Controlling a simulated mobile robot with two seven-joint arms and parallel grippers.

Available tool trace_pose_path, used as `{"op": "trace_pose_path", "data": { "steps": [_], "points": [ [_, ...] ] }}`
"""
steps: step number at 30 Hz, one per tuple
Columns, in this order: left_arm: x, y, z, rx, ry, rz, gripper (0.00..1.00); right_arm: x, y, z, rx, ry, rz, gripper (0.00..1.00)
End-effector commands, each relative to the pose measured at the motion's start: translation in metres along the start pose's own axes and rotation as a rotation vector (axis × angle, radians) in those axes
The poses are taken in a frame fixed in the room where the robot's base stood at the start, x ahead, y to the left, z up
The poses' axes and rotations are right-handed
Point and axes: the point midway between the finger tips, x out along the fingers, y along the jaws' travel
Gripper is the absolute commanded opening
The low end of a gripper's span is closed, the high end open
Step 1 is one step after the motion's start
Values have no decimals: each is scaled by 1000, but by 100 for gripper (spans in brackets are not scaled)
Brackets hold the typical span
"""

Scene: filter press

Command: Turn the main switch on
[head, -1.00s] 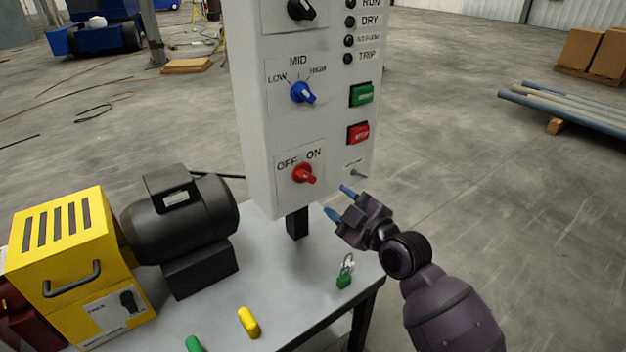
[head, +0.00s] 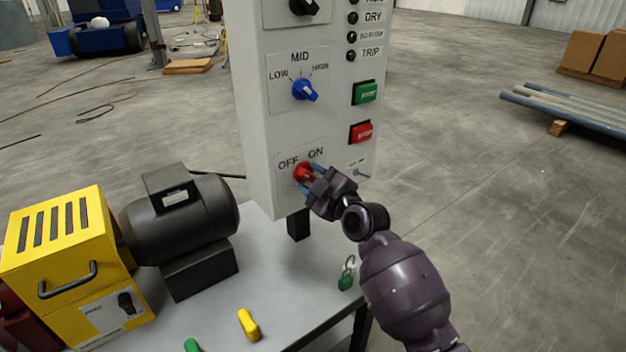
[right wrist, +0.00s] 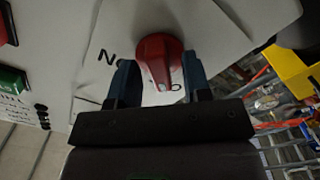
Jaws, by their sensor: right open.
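The red main switch knob (head: 304,173) is on the lower part of the grey control box (head: 258,190), under the OFF and ON labels. In the right wrist view the red knob (right wrist: 158,58) stands between the two blue fingers. My right gripper (head: 309,178) is at the knob with its fingers open, one on each side. A narrow gap seems to show at the fingers, but contact is hard to tell. The gripper partly covers the knob in the head view, so its pointing direction is hard to read there. My left gripper is not in view.
A blue selector knob (head: 305,90), green button (head: 365,92) and red stop button (head: 361,132) sit above on the box. A small toggle (head: 361,174) is right of the gripper. A green padlock (head: 346,276), motor (head: 180,215) and yellow unit (head: 65,255) are on the table.

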Motion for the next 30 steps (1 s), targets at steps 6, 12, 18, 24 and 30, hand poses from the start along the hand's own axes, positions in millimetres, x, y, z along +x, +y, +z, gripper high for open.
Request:
{"op": "trace_pose_path", "data": {
  "steps": [6, 12, 18, 24, 30],
  "points": [
    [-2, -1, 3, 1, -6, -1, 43, 0, 0, 0, 0, 0, 0, 25],
    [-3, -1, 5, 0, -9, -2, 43, 0, 0, 0, -1, 0, 0, 0],
    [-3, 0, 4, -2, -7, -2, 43, 0, 0, 0, 12, 0, 0, 0],
    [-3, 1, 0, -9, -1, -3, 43, 0, 1, -1, 81, 1, 0, 0],
    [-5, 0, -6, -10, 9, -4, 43, 0, 2, -2, 224, 2, 0, 0]
  ]
}}
